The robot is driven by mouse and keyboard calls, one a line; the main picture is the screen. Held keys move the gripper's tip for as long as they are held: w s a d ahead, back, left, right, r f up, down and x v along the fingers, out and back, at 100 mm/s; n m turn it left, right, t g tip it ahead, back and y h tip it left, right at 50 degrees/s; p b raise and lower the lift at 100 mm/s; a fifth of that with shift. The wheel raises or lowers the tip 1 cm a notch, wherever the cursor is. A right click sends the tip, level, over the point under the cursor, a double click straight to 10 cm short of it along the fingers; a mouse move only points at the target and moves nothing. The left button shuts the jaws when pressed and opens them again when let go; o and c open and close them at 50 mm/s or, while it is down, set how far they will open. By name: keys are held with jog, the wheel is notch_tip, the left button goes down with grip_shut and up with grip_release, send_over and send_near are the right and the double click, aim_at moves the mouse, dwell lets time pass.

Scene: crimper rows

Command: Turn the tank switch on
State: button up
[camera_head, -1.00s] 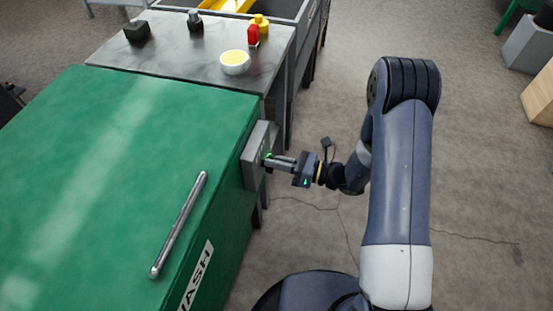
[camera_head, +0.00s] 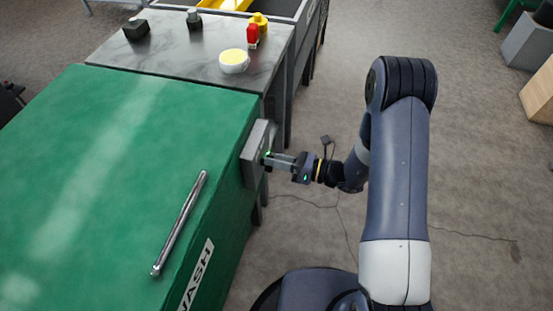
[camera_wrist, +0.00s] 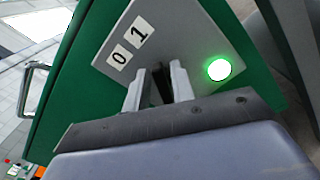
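The tank switch box (camera_head: 254,154) is a grey panel on the right side of the green tank (camera_head: 150,140). In the wrist view, the grey panel (camera_wrist: 185,35) carries the labels 0 and 1 and a lit green lamp (camera_wrist: 219,70). My gripper (camera_head: 268,160) reaches the panel's face from the right. In the wrist view, the fingers of my gripper (camera_wrist: 158,70) stand on either side of the dark switch handle (camera_wrist: 160,84) and appear closed on it. The fingers hide part of the handle, so its exact angle is hard to tell.
A silver handle bar (camera_head: 181,222) lies along the tank top, near a WASH label (camera_head: 197,275). A grey table (camera_head: 185,55) behind the tank holds a bowl (camera_head: 234,61), a red bottle (camera_head: 252,36) and other small items.

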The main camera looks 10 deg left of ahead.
jog(key=shift+o, duration=0.8)
jog(key=d, duration=1)
jog(key=shift+s+d, duration=0.4)
jog(key=shift+s, duration=0.05)
jog(key=a, duration=1)
jog(key=shift+w+a, duration=0.4)
jog(key=shift+w, duration=0.05)
